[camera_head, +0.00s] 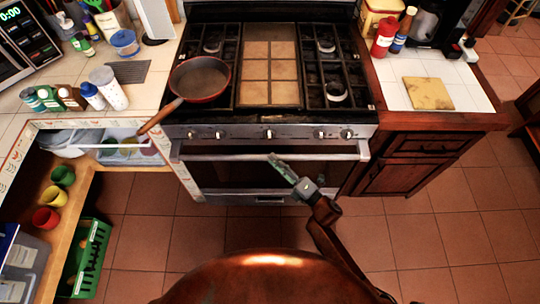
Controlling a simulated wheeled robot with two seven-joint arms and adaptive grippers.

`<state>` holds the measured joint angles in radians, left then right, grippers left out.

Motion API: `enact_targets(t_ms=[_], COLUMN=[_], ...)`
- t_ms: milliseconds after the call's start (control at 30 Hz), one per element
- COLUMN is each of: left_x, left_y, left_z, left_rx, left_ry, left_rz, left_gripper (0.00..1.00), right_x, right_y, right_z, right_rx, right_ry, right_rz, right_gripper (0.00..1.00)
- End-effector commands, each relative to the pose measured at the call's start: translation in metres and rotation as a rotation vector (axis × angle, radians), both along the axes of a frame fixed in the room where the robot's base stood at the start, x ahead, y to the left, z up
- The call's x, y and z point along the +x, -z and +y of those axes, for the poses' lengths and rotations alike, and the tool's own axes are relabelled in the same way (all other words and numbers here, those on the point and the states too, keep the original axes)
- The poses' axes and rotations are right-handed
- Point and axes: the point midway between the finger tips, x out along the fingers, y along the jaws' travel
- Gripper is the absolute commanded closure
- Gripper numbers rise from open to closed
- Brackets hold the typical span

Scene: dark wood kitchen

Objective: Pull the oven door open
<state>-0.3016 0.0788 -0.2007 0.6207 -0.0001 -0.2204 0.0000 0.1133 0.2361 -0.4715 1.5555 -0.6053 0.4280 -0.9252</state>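The oven (225,175) stands below the gas stove, with a dark door that looks shut. Its long metal handle (215,154) runs across the top of the door, under the row of knobs. My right gripper (273,158) comes up from the lower right, and its fingertips overlap the middle of the handle in the head view. I cannot tell whether they touch it or hang in front of it. The fingers show as one narrow shape, so their opening is unclear. My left gripper is not in view.
A pan (201,79) sits on the stove's left, its wooden handle sticking out past the front left edge. An open shelf with cups (54,196) and a green crate (88,258) are at left. Dark cabinets (415,160) stand at right. The tiled floor before the oven looks clear.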

Motion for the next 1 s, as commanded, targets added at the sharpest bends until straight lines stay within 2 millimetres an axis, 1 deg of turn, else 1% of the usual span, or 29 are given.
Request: enact_targets(t_ms=[33, 100, 233, 567, 1000], left_x=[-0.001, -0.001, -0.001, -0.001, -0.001], left_y=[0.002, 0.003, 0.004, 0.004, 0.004], left_z=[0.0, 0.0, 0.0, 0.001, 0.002], left_rx=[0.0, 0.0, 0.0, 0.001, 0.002], left_ry=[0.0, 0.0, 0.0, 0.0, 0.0], left_rz=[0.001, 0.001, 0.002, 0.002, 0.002], left_gripper=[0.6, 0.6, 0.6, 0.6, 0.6], right_x=[0.006, 0.012, 0.018, 0.02, 0.02], right_y=[0.0, -0.001, -0.003, -0.003, -0.003], right_z=[0.006, 0.011, 0.018, 0.02, 0.02], right_rx=[0.001, 0.001, 0.001, 0.001, 0.001], right_ry=[-0.001, 0.0, 0.0, 0.001, 0.001], right_rz=[0.0, 0.002, 0.002, 0.004, 0.004], right_gripper=[0.66, 0.66, 0.66, 0.67, 0.97])
